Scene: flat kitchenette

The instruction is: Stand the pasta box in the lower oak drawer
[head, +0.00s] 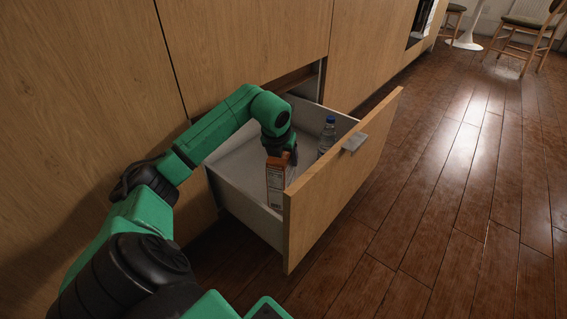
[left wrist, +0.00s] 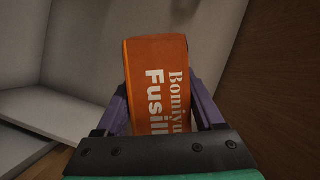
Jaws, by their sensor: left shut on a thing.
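The orange pasta box (head: 276,180) is upright inside the open lower oak drawer (head: 335,193), near its front panel and left side wall. My left gripper (head: 281,156) is shut on the box from above. In the left wrist view the orange box (left wrist: 158,85), printed "Fusilli", sits between the two purple fingers of the gripper (left wrist: 160,110). I cannot tell whether the bottom of the box touches the drawer floor. My right gripper is not in view.
A clear bottle with a blue cap (head: 327,136) stands in the drawer to the right of the box. The drawer's white floor is bare behind the box. Oak cabinet fronts (head: 250,40) rise behind. The wooden floor (head: 430,200) to the right is clear; chairs (head: 525,38) stand far off.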

